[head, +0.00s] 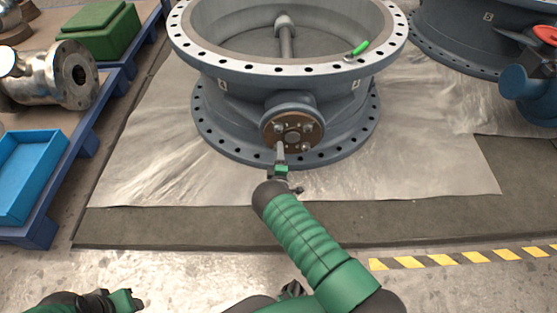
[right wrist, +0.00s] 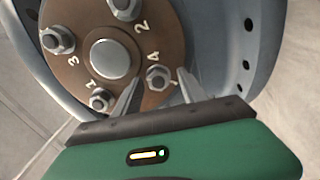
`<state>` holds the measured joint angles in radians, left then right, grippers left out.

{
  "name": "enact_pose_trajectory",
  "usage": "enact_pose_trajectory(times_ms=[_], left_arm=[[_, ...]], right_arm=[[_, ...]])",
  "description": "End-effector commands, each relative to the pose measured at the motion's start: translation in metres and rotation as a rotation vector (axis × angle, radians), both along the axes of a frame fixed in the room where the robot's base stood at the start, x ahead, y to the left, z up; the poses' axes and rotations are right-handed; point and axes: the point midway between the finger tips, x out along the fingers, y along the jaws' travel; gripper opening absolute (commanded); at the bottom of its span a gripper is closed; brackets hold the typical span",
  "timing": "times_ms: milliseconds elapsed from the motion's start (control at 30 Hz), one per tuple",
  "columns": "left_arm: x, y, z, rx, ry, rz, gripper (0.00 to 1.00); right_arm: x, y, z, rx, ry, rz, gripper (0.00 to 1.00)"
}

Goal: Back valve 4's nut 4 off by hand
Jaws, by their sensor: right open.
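The valve (head: 285,80) is a large grey-blue flanged ring on a grey sheet. Its brown round plate (head: 292,130) faces me and bears nuts around a central grey shaft end (right wrist: 110,59). In the right wrist view, nut 4 (right wrist: 158,77) sits on the plate by the painted 4. Nut 1 (right wrist: 102,100), nut 3 (right wrist: 58,40) and nut 2 (right wrist: 122,6) are also on the plate. My right gripper (right wrist: 160,82) is open, its fingertips on either side of nut 4; I cannot tell if they touch it. My left gripper (head: 132,300) is at the lower left, its jaws unclear.
A green-handled tool (head: 358,49) lies on the valve's top flange. Another valve (head: 455,40) stands at the right. A pallet at the left holds a metal pipe fitting (head: 62,75), a blue tray (head: 60,158) and a green box (head: 100,30). The sheet before the valve is clear.

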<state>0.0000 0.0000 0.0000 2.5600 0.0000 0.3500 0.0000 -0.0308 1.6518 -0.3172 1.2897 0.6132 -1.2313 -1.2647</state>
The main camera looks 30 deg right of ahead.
Motion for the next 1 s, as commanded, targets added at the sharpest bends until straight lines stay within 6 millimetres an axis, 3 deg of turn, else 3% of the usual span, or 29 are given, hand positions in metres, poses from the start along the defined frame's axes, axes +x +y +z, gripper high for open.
enact_pose_trajectory(times_ms=[167, 400, 600, 800, 1000], left_arm=[[0.000, 0.000, 0.026, 0.000, 0.000, 0.000, 0.43], [0.000, 0.000, 0.063, 0.000, 0.000, 0.000, 0.43], [0.000, 0.000, 0.080, 0.000, 0.000, 0.000, 0.43], [0.000, 0.000, 0.083, 0.000, 0.000, 0.000, 0.43], [0.000, 0.000, 0.082, 0.000, 0.000, 0.000, 0.43]], right_arm=[[-0.026, 0.016, 0.007, 0.000, 0.007, 0.002, 0.49], [-0.086, 0.054, 0.006, 0.001, 0.008, 0.003, 0.49], [-0.127, 0.079, 0.002, 0.002, 0.007, 0.002, 0.49], [-0.142, 0.087, -0.001, 0.001, 0.004, 0.001, 0.49], [-0.142, 0.088, -0.002, 0.001, 0.003, 0.000, 0.49]])
